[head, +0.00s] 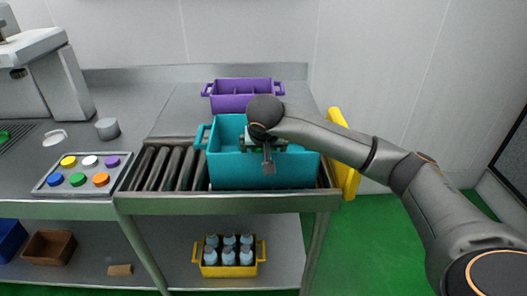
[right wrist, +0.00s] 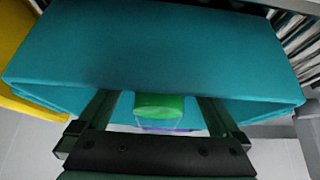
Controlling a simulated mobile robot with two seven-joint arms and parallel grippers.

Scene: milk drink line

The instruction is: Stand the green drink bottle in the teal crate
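The teal crate (head: 230,172) sits on the roller conveyor, and its wall fills much of the right wrist view (right wrist: 160,55). My right gripper (head: 268,158) is over the crate, and its dark body hides part of the interior. In the right wrist view its two fingers (right wrist: 158,108) stand wide apart. A green part (right wrist: 158,104), seemingly of the green drink bottle, shows between them with a gap on each side. Most of the bottle is hidden, and its tilt and support cannot be told. My left gripper is not in view.
A purple crate (head: 232,103) stands behind the teal one. A yellow panel (head: 345,172) stands upright at the conveyor's right end. A button panel (head: 52,188) and grey cup (head: 107,129) are on the left counter. A yellow crate of bottles (head: 230,271) sits on the lower shelf.

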